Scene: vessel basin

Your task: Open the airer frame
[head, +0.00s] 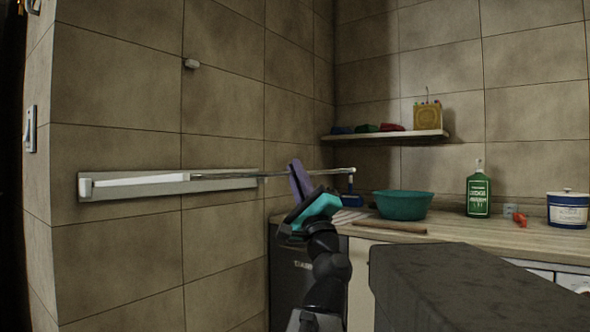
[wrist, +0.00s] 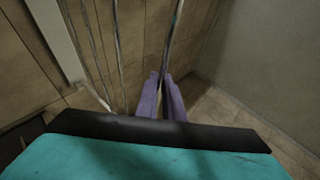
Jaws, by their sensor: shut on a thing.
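The airer frame (head: 225,174) is mounted on the tiled wall by a long pale plate (head: 130,190). A white bar lies along the plate, and thin metal rods run right from it to an end near the counter. My gripper (head: 298,180) has purple fingers and is at the outer part of the frame. In the wrist view the fingers (wrist: 163,98) are closed around a thin rod (wrist: 170,45), with several parallel rods to the left. The exact contact is partly hidden by the fingers.
A wooden counter (head: 450,232) on the right holds a teal bowl (head: 403,205), a green bottle (head: 478,194) and a blue-white tub (head: 568,211). A small shelf (head: 385,136) is above. A wall knob (head: 191,64) sits above the airer. A dark slab (head: 470,290) fills the lower right.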

